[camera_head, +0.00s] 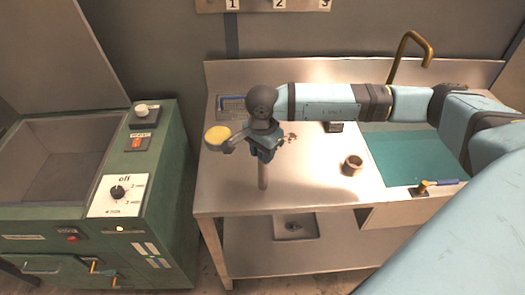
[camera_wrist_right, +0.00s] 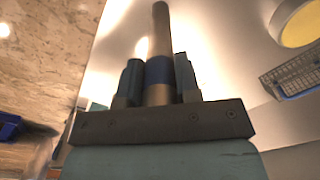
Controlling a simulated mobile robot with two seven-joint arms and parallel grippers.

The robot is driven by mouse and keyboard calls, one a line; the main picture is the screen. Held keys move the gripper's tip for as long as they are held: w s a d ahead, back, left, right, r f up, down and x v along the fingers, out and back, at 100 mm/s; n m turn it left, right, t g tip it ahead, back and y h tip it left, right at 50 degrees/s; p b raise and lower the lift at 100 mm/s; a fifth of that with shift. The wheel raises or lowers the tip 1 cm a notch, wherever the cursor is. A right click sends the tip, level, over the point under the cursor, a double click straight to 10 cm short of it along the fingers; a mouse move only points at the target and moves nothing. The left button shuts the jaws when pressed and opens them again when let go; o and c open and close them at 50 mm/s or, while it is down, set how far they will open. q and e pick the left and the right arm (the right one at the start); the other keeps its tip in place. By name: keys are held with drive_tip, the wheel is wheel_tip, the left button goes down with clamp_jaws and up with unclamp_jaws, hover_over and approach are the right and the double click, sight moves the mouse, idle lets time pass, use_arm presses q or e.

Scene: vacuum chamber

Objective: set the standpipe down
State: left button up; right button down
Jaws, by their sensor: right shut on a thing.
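The standpipe (camera_head: 263,175) is a slim brownish pipe with a blue band. My right gripper (camera_head: 264,150) is shut on it above the left part of the steel counter (camera_head: 315,190). In the head view the pipe points down below the gripper, roughly upright, with its lower end over the counter near the front. I cannot tell whether that end touches the counter. In the right wrist view the standpipe (camera_wrist_right: 160,30) sits between both fingers of the gripper (camera_wrist_right: 158,80), which close on the blue band. The gripper hides part of the pipe. My left gripper is not in view.
A sink with teal water (camera_head: 405,155) lies right, with a brass tap (camera_head: 410,50) behind. A small brass cup (camera_head: 351,165) stands left of it. A round yellow-topped item (camera_head: 217,137) and wire basket (camera_head: 232,105) are at left. A green machine (camera_head: 160,180) stands beside the counter.

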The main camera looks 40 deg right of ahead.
drive_tip(key=shift+f, duration=0.15)
drive_tip(key=c, duration=0.8)
unclamp_jaws()
